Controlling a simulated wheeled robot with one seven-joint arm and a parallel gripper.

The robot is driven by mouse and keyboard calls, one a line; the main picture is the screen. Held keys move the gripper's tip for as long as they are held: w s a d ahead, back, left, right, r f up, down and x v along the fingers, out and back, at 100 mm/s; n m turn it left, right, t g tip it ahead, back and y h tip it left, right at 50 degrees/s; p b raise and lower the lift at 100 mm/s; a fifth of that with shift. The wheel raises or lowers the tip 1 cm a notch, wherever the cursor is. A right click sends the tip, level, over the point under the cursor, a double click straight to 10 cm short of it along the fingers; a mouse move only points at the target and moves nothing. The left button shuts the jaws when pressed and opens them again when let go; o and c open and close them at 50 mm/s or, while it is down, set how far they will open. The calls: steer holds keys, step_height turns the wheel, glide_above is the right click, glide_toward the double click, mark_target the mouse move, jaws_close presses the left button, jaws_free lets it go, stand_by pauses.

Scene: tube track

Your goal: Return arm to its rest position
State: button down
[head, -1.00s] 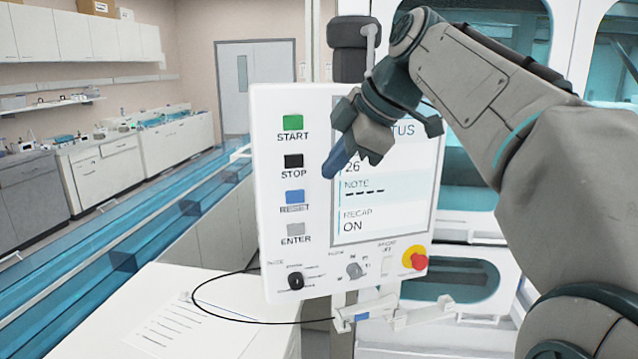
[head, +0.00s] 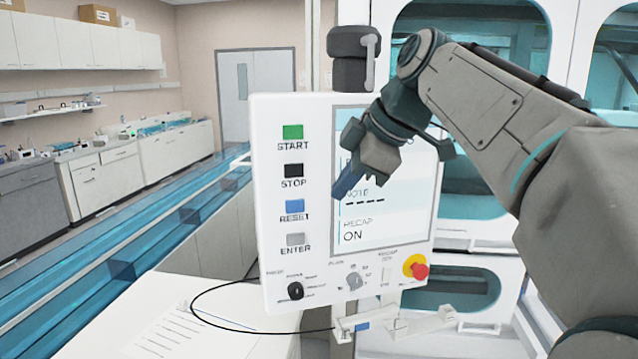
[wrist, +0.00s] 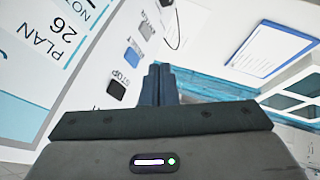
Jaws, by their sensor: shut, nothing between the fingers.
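My gripper (head: 345,205) is in front of the white control panel (head: 292,262), over the left part of its screen. Its blue fingers are shut with nothing between them and point down and to the left. In the wrist view the closed fingers (wrist: 158,85) show above the dark gripper body, with the panel (wrist: 92,60) to their left. My arm comes in from the right side of the head view, bent at the elbow, and hides the upper right of the screen. The green START, black STOP, blue RESET (head: 295,207) and grey ENTER buttons are all visible, left of the gripper.
A red emergency knob (head: 420,271) sits at the panel's lower right. A white table (head: 250,345) with a paper sheet (head: 165,335) and a black cable lies below left. The blue tube track (head: 100,260) runs along the left. White cabinets with windows stand behind my arm.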

steer(key=s+d+f+m+h, duration=0.1)
steer(key=s+d+f+m, duration=0.2)
steer(key=s+f+m, duration=0.3)
steer(key=s+d+f+m+h, duration=0.2)
steer(key=s+f+m, duration=0.3)
steer(key=f, duration=0.9)
steer(key=s+d+f+m+g+h, duration=0.1)
steer(key=s+d+f+m+h, duration=0.1)
steer(key=s+f+m, duration=0.4)
step_height(320, 180, down, 4)
steer(key=shift+s+d+f+m, duration=0.15)
steer(key=shift+s+d+m, duration=0.25)
steer(key=shift+d, duration=0.5)
